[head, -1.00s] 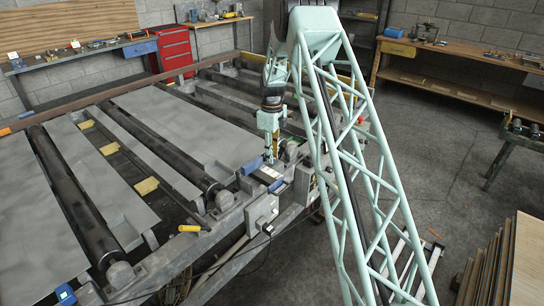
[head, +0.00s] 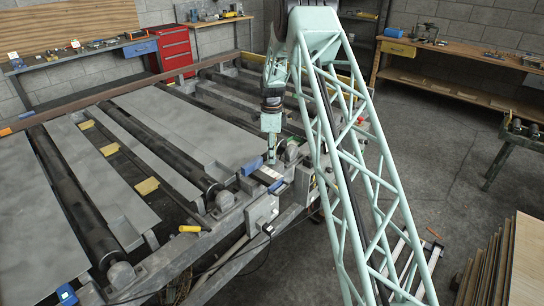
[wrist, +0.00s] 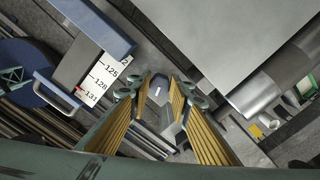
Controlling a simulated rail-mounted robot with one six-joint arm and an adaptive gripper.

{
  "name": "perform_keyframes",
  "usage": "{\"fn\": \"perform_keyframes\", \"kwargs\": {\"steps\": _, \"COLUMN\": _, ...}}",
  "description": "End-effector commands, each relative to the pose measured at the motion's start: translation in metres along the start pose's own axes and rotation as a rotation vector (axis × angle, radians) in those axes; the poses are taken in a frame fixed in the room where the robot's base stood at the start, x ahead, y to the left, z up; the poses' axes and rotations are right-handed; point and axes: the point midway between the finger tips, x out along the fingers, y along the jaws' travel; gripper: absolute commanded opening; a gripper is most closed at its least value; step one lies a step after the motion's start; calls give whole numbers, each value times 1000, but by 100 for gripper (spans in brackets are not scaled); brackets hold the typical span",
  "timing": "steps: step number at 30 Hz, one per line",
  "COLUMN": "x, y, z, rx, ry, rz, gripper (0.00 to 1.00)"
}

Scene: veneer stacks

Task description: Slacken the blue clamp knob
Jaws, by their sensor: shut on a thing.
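My gripper (head: 271,158) points down at the near edge of the roller frame in the head view. In the wrist view its yellow-padded fingers (wrist: 157,92) are shut on a small dark knob (wrist: 158,86) with a pale mark; its colour is hard to tell. A blue block (wrist: 95,25) and a blue loop-shaped part (wrist: 57,92) lie to the left, beside a white scale (wrist: 104,77) reading 125, 128 and 131 with a red pointer. In the head view, a blue piece (head: 252,166) shows just left of my fingertips, which hide the knob there.
Grey sheets (head: 190,125) lie on the frame among dark rollers (head: 70,190). A grey box (head: 262,211) with a cable hangs on the near side, and a yellow-handled tool (head: 189,228) lies on the rail. Open floor lies to the right.

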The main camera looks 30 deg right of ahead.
Motion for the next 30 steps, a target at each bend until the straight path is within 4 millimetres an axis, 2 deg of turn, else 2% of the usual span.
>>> {"fn": "perform_keyframes", "kwargs": {"steps": 30, "x": 0, "y": 3, "z": -1, "rx": -803, "ry": 0, "rz": 1, "gripper": 8}}
